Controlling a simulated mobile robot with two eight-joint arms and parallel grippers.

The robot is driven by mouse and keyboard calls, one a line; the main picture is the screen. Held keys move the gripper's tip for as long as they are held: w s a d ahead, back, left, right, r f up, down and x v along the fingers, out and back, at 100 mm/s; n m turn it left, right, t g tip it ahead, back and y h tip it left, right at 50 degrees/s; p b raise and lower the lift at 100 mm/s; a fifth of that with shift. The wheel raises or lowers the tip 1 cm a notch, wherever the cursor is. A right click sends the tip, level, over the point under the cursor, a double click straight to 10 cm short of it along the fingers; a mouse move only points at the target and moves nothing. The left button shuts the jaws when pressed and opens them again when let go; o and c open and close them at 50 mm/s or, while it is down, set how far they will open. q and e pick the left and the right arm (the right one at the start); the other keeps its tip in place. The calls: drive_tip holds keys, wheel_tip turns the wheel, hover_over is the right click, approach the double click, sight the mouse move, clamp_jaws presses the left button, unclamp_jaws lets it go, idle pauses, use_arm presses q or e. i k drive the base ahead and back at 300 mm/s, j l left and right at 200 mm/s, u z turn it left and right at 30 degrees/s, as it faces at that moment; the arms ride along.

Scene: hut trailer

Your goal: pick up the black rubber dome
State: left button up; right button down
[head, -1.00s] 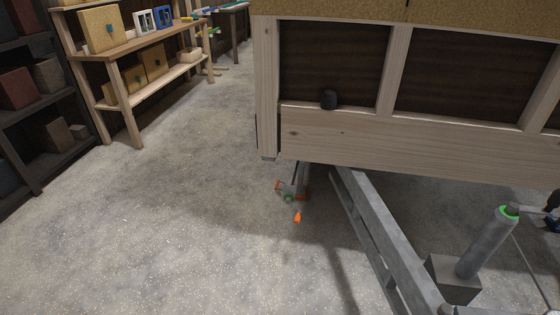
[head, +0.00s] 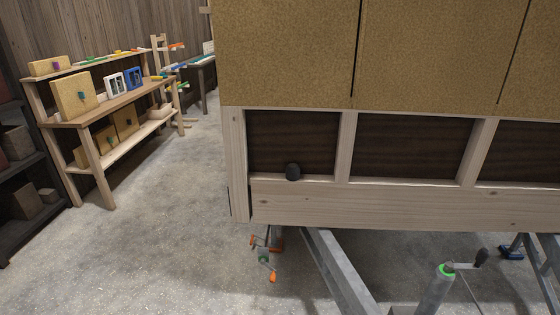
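The black rubber dome (head: 292,172) is a small dark rounded piece. It rests on the ledge of the pale wooden frame (head: 350,202), at the bottom of the left dark recessed panel (head: 290,142). It stands close to the middle of the view, and nothing covers it. Neither of my grippers shows in the head view.
The hut trailer's tan wall panels (head: 290,55) rise above the frame. Its metal drawbar (head: 338,272) and a grey jack post (head: 432,292) with a green ring stand below. A wooden shelf (head: 148,93) with boxes stands at the left. The concrete floor (head: 150,240) between is clear.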

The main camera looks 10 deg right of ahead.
sight(292, 170)
drive_tip(key=i+l+u, duration=0.25)
drive_tip(key=i+l, duration=0.15)
drive_tip(key=i, duration=0.3)
drive_tip(key=i+l+u, duration=0.25)
drive_tip(key=i+l, duration=0.25)
drive_tip(key=i, duration=0.15)
